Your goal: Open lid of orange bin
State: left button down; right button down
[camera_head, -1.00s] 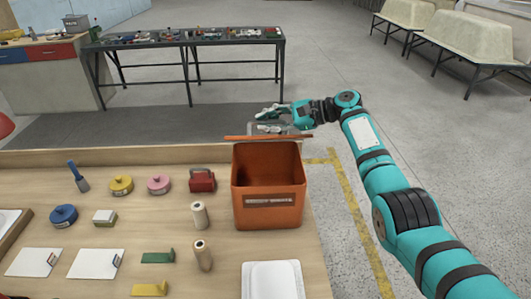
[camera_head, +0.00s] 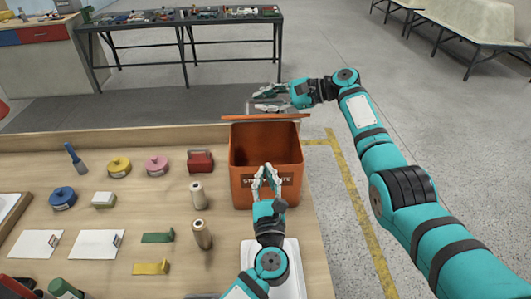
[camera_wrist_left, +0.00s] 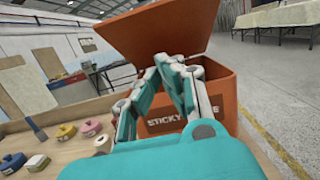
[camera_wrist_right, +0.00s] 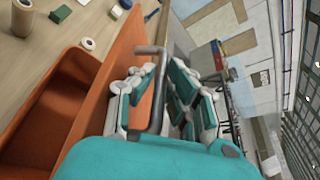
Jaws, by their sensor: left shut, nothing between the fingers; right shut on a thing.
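The orange bin (camera_head: 240,188) stands at the right end of the table. Its dark interior shows from above. Its orange lid (camera_head: 262,118) is raised at the back edge, seen nearly edge-on in the head view and as a tilted panel in the left wrist view (camera_wrist_left: 160,32). My right gripper (camera_head: 262,99) is behind the lid, shut on its grey metal handle (camera_wrist_right: 154,80). My left gripper (camera_head: 266,171) is shut and empty in front of the bin's front wall, covering part of the label. I cannot tell whether it touches the wall.
A white tray (camera_head: 291,268) lies in front, partly behind my left arm. Floor right of the table is clear.

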pick_arm(q)
jog(key=w, duration=0.2)
jog(key=w+r, duration=0.1)
jog(key=w, duration=0.5)
jog(key=shift+w+r, duration=0.2)
pick_arm(e)
jog(key=shift+r, duration=0.1)
pick_arm(q)
jog(key=shift+w+r, duration=1.5)
jog(key=shift+r, duration=0.15)
